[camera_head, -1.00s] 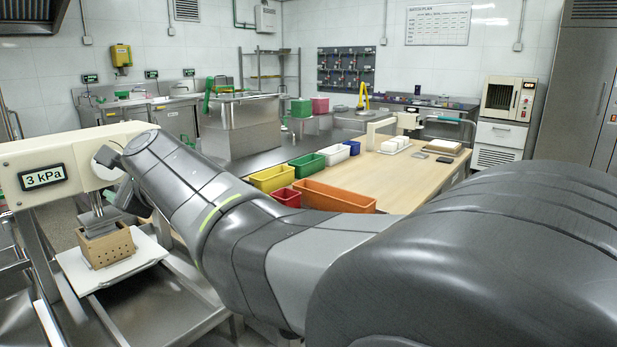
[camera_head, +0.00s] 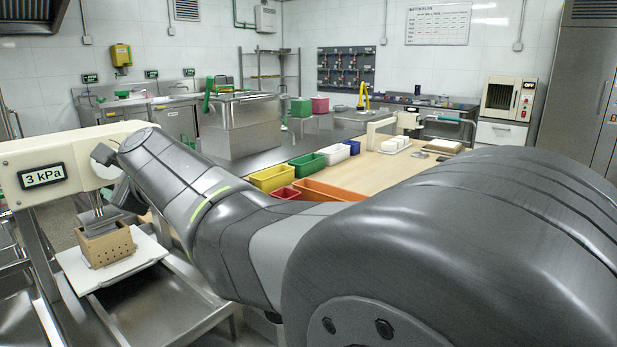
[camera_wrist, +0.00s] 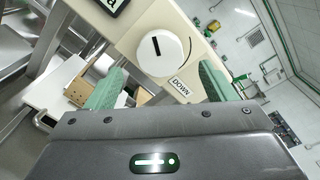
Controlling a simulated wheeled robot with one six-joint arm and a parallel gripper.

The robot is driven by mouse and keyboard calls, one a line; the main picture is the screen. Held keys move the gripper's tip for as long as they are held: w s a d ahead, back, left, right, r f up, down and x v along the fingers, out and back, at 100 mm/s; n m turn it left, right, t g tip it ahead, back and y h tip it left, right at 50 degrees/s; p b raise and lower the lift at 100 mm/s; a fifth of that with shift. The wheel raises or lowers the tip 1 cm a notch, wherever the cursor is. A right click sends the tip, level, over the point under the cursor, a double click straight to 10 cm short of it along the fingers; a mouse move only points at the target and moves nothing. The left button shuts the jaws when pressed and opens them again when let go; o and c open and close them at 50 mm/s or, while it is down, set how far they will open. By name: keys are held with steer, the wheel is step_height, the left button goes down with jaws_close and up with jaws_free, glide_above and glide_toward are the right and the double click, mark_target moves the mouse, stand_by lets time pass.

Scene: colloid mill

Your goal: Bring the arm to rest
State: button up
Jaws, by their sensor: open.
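My arm reaches from the right foreground of the head view towards the cream press on the left, and most of my gripper is hidden behind the arm there. In the wrist view my gripper (camera_wrist: 160,90) is open, its two green fingers apart with nothing held between them. Beyond the fingers is the press's round white knob (camera_wrist: 163,52) with a dark slot. A "DOWN" label (camera_wrist: 180,87) is beside the knob. The cream press (camera_head: 75,160) has a "3 kPa" display (camera_head: 43,176). Its plate rests in a perforated tan box (camera_head: 107,245).
The box stands on a white board (camera_head: 80,270) over a steel drain table. A wooden table (camera_head: 375,172) holds yellow (camera_head: 271,178), green, white and orange bins (camera_head: 325,190). A steel tank (camera_head: 240,125) stands behind. My arm hides part of the middle ground.

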steer(key=w+a+n, duration=0.1)
steer(key=n, duration=0.2)
steer(key=w+a+n, duration=0.1)
steer(key=n, duration=0.2)
steer(key=w+a+n, duration=0.1)
steer(key=a+n, duration=0.1)
steer(key=n, duration=0.1)
steer(key=shift+a+n+t+h, duration=0.1)
steer(key=shift+n+t+h, duration=0.2)
steer(key=shift+p, duration=0.3)
steer(key=shift+n+p, duration=0.4)
steer(key=shift+n, duration=0.5)
